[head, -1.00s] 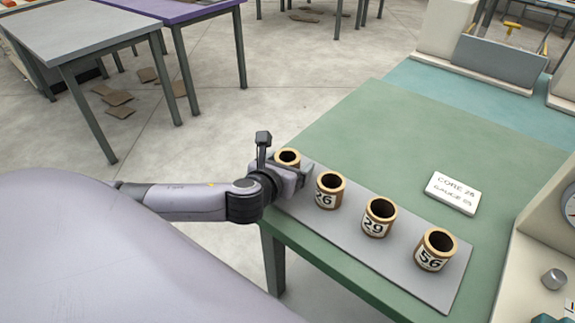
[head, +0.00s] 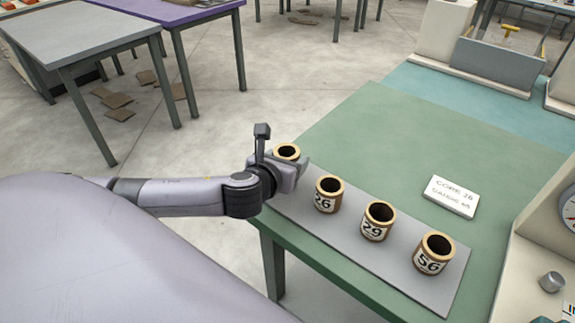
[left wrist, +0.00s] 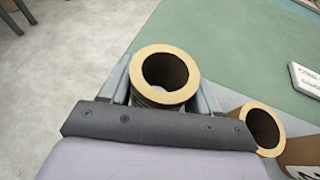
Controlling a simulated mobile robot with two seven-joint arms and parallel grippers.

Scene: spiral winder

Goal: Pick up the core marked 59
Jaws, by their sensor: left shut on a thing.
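A tan, ring-topped hollow core (head: 287,151) is between the fingers of my left gripper (head: 292,166), at the far left end of the row. It also shows in the left wrist view (left wrist: 166,78), upright with a finger on each side. My left gripper is shut on it. Its label is hidden from both views, so I cannot read its number. Three other cores stand upright in the row: one that seems marked 26 (head: 329,196), one marked 29 (head: 377,222) and one marked 56 (head: 434,254). My right gripper is not in view.
The standing cores are on a grey mat (head: 395,264) along the edge of a green table (head: 365,135). A machine with a dial (head: 569,210) is at the right.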

